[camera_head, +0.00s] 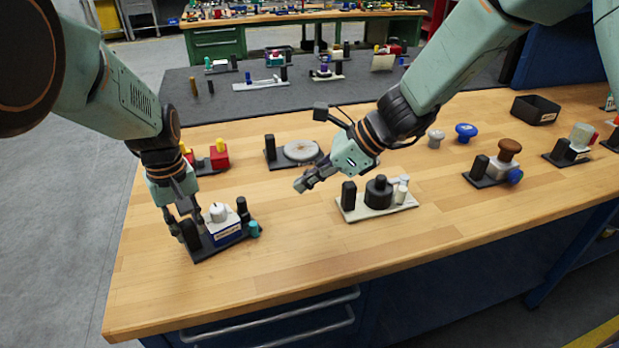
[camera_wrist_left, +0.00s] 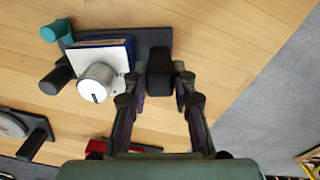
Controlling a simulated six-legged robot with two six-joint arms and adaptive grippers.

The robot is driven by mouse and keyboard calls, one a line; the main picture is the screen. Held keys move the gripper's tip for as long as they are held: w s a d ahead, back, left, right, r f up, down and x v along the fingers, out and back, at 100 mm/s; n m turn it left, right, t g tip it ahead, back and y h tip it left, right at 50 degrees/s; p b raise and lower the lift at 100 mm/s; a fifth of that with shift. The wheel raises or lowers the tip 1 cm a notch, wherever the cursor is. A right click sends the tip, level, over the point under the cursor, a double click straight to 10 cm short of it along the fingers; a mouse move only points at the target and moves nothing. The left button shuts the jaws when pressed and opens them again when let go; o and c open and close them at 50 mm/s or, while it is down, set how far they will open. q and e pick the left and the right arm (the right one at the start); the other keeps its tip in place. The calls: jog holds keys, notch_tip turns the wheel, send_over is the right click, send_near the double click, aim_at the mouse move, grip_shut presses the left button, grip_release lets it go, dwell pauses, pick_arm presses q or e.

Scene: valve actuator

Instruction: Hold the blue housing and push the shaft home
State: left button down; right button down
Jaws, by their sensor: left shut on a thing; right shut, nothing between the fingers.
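The blue housing (camera_head: 228,235) has a white top and sits on a black base plate on the wooden table. It also shows in the left wrist view (camera_wrist_left: 103,52). A pale round shaft (camera_head: 217,212) stands up from its top; in the left wrist view its end face (camera_wrist_left: 98,85) has a dark line. My left gripper (camera_head: 178,222) is shut on the black post (camera_wrist_left: 160,72) at the plate's left end, beside the housing. My right gripper (camera_head: 303,185) is shut and empty, above the table to the right of the housing, apart from it.
A black cylinder (camera_head: 243,210) and a teal piece (camera_head: 254,229) stand at the plate's right end. A cream plate with a black knob (camera_head: 379,192) lies near my right gripper. Red blocks (camera_head: 219,156) and a grey disc fixture (camera_head: 301,150) sit behind. The table's front strip is clear.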

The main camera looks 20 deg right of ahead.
pick_arm(q)
jog(key=shift+s+f, duration=0.2)
jog(key=c, duration=1.5)
grip_release()
jog(key=o, duration=0.5)
jog(key=shift+w+a, duration=0.1)
jog(key=shift+w, duration=0.15)
jog(key=shift+r, duration=0.1)
jog(key=shift+r, duration=0.2)
